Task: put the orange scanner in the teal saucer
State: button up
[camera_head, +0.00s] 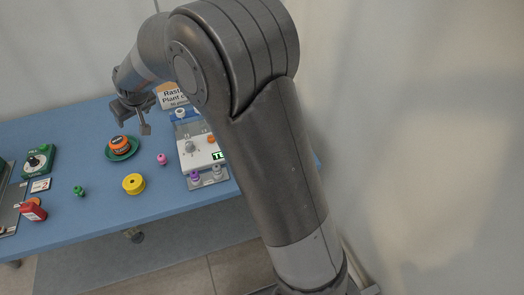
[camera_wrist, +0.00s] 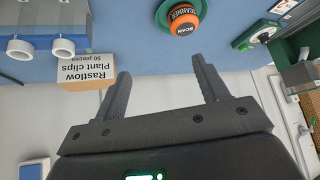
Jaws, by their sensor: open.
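The orange scanner (camera_head: 120,143), a round puck with a dark band, rests in the teal saucer (camera_head: 124,157) on the blue table. In the wrist view the scanner (camera_wrist: 183,20) is near the top, with its label readable and the saucer's rim (camera_wrist: 163,14) around it. My gripper (camera_head: 133,127) is open and empty, above the table behind the saucer and apart from the scanner. In the wrist view the gripper's two fingers (camera_wrist: 160,72) are spread with nothing between them.
A plant clips box (camera_head: 172,96) stands near my gripper at the back. A grey-white device (camera_head: 200,152) is right of the saucer. A yellow spool (camera_head: 134,184), a pink piece (camera_head: 162,159), a green piece (camera_head: 79,191) and a red item (camera_head: 33,210) lie around on the table.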

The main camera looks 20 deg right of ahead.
jog(key=s+d+r+m+h, duration=0.1)
jog(key=s+d+r, duration=0.3)
jog(key=s+d, duration=0.4)
jog(key=s+d+r+m+h, duration=0.1)
jog(key=s+d+r+m, duration=0.1)
jog(key=s+d+r, duration=0.4)
jog(key=s+d+r+m, duration=0.1)
jog(key=s+d+r, duration=0.1)
jog(key=s+d, duration=0.75)
jog(key=s+d+f, duration=0.1)
jog(key=s+d, duration=0.1)
jog(key=s, duration=0.4)
jog(key=s+d+f+m+h, duration=0.1)
jog(key=s+d, duration=0.1)
jog(key=s, duration=0.3)
jog(key=shift+s+d+f+g, duration=0.25)
jog(key=shift+s+d+g, duration=0.05)
jog(key=shift+s, duration=0.1)
